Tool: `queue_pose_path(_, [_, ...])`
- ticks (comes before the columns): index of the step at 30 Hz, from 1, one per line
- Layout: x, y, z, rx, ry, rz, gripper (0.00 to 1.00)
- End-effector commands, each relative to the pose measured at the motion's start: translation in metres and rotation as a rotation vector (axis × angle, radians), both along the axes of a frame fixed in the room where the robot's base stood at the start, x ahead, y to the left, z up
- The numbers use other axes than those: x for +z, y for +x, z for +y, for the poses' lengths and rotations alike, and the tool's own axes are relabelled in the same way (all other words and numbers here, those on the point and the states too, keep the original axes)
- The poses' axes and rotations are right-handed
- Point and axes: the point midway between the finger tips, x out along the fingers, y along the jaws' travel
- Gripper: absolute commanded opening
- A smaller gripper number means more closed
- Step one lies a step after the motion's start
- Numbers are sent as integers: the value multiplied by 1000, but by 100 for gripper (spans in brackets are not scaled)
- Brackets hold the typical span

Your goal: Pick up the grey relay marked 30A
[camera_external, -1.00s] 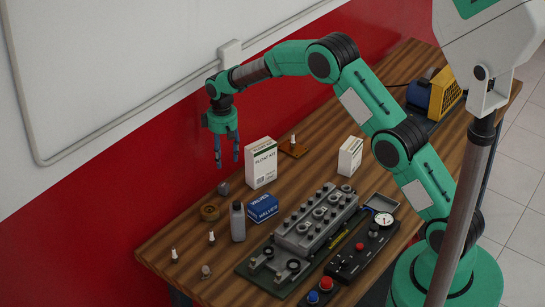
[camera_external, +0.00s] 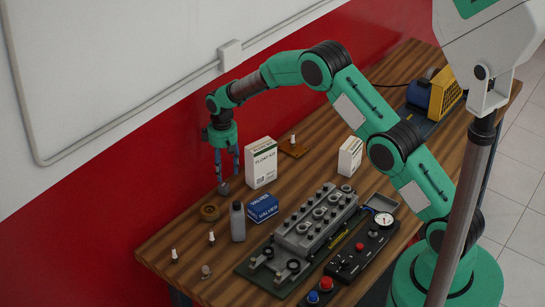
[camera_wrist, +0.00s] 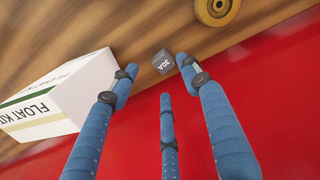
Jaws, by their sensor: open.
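The grey relay (camera_wrist: 163,62) is a small dark grey block with "30A" on its face in the wrist view. It sits on the wooden bench near the back edge. In the external view the relay (camera_external: 223,188) shows just below the fingertips. My gripper (camera_external: 227,178) is open and points down over it. In the wrist view my gripper (camera_wrist: 158,80) has its blue fingers spread, with the relay ahead between the tips. I see no clear contact between fingers and relay.
The white FLOAT KIT box (camera_external: 262,162) stands close right of my gripper. The red wall (camera_wrist: 260,90) is close behind the relay.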

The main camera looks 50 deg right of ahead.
Motion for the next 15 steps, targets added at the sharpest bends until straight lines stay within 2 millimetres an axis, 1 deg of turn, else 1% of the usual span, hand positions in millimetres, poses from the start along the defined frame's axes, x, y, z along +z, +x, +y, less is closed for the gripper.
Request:
queue_pose_path(1, [-9,-1,0,0,0,3,47])
queue_pose_path(6, [-28,0,0,0,0,0,47])
queue_pose_path(10, [-34,0,0,0,0,0,47])
queue_pose_path(15, [-35,0,0,0,0,0,47])
